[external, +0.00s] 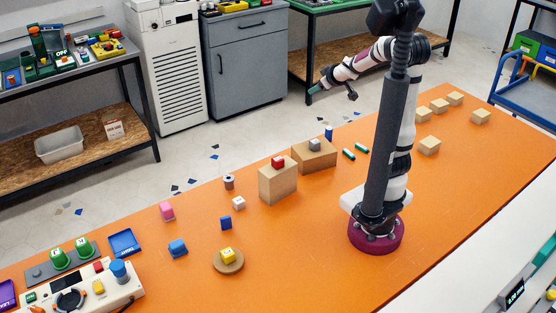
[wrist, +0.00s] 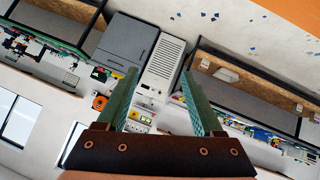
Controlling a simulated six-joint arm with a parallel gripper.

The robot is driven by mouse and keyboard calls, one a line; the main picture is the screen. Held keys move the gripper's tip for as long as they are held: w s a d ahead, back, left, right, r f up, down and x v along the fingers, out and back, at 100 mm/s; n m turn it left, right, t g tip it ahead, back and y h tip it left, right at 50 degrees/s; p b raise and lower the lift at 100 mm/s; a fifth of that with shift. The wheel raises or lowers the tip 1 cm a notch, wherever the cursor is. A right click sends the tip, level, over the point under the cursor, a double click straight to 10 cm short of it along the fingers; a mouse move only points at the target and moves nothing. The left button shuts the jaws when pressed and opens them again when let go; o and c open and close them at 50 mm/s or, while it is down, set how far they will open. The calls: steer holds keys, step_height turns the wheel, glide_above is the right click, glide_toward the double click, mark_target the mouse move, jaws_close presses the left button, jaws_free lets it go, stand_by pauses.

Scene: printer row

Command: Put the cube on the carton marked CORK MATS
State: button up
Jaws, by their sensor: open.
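My gripper (external: 313,92) is raised above and beyond the far edge of the orange table, clear of everything on it. In the wrist view its green fingers (wrist: 160,72) are apart with nothing between them. Two tan cartons stand mid-table: a near one (external: 278,187) with a red block (external: 306,162) on it, and a farther one (external: 314,158) with a grey block (external: 314,145) on it. No CORK MATS lettering can be read on either. Loose blocks include a white one (external: 238,202), a blue one (external: 225,223), and a yellow one (external: 228,256) on a round disc. Which is the task's cube is unclear.
Several small tan blocks (external: 429,146) lie right of my arm. A pink block (external: 167,210), another blue block (external: 178,248), a blue tray (external: 124,243) and a control box (external: 90,290) occupy the left. Teal sticks (external: 355,151) lie past the cartons. The front middle is clear.

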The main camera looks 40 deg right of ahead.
steer(key=s+a+f+m+g+y, duration=0.1)
steer(key=s+a+m+g, duration=0.1)
steer(key=s, duration=0.7)
steer(key=s+a+f+m+g+y, duration=0.1)
steer(key=s+a+f+m+g, duration=0.1)
steer(key=s+a, duration=0.4)
steer(key=s+a+f+m+g+y, duration=0.2)
steer(key=s+a+g, duration=0.3)
steer(key=s, duration=0.8)
steer(key=shift+s+m+g, duration=0.25)
steer(key=shift+m+g, duration=0.35)
steer(key=shift+m, duration=0.2)
